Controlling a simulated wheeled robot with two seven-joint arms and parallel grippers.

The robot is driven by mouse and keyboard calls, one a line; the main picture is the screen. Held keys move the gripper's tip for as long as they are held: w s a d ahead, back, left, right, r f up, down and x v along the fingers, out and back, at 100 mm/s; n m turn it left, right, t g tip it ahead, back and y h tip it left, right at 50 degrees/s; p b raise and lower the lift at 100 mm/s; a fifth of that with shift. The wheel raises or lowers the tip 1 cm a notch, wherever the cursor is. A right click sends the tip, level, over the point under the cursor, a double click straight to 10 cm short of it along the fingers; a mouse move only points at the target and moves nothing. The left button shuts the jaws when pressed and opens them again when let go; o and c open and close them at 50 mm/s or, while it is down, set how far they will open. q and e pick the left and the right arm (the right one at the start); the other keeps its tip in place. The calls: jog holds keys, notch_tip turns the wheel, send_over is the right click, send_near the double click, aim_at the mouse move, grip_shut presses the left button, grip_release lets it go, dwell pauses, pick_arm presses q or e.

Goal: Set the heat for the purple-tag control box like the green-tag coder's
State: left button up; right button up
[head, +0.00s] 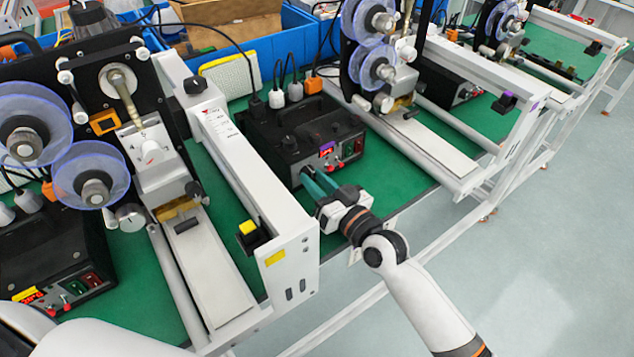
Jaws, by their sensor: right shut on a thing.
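The purple-tag control box (290,128) is a black box on the green bench in the middle of the head view. A small purple tag (326,147) is on its front, beside red and green switches (352,149). My right gripper (309,178) is at the lower front of this box, its green fingers shut on what appears to be the front knob, which the fingers hide. A purple tag (533,105) also marks the coder frame to the right. I cannot make out a green tag. My left gripper is out of view.
A yellow-tag coder (290,262) stands at left, its rail close to my right gripper. Another black control box (60,262) is at far left. Blue bins (295,45) line the back. The grey floor (545,270) at right is clear.

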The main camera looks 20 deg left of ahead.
jog(key=o, duration=1)
jog(key=v, duration=1.2)
jog(key=shift+s+b, duration=0.1)
jog(key=shift+b, duration=0.3)
jog(key=shift+f, duration=0.1)
